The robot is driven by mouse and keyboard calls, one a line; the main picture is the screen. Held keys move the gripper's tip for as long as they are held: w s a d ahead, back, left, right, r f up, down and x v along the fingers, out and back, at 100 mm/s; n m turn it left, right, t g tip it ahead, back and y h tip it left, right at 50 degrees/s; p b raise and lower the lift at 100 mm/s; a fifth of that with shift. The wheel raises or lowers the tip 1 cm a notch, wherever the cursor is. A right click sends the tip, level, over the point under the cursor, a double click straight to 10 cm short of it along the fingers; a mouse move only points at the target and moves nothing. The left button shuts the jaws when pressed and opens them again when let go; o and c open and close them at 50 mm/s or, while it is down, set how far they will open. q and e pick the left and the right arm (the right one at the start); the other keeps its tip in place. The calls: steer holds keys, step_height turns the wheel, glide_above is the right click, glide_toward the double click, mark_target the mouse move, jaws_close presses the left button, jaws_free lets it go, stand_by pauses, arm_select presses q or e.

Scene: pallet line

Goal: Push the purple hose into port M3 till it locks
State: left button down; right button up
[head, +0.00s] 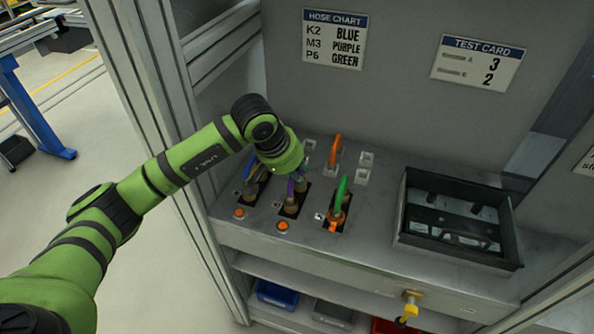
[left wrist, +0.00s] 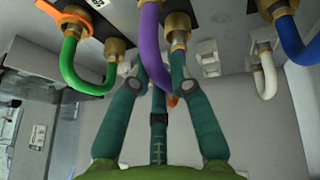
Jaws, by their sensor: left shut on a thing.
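The purple hose (head: 291,188) is at the middle black port plate (head: 297,205) on the bench. In the left wrist view the purple hose (left wrist: 150,38) runs down between my fingers, beside a brass fitting (left wrist: 178,37). My left gripper (left wrist: 159,66) is shut on the purple hose; in the head view it is mostly hidden below its green wrist (head: 283,155). Whether the hose end is seated in a port is hidden, and the port label is not readable. The hose chart (head: 335,40) lists M3 with purple. My right gripper is not in view.
The green hose (head: 342,190) is close on the right, with an orange lever (head: 333,225) at its port. The blue hose (head: 251,169) is close on the left. A dark tray (head: 401,212) sits at the bench's right.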

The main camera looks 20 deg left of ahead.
arm_select(q)
steer(key=shift+f+b, duration=0.55)
steer(key=shift+b, duration=0.1)
stand_by(1.0)
steer(key=c, duration=1.1)
jaws_free()
steer(key=shift+o, duration=0.2)
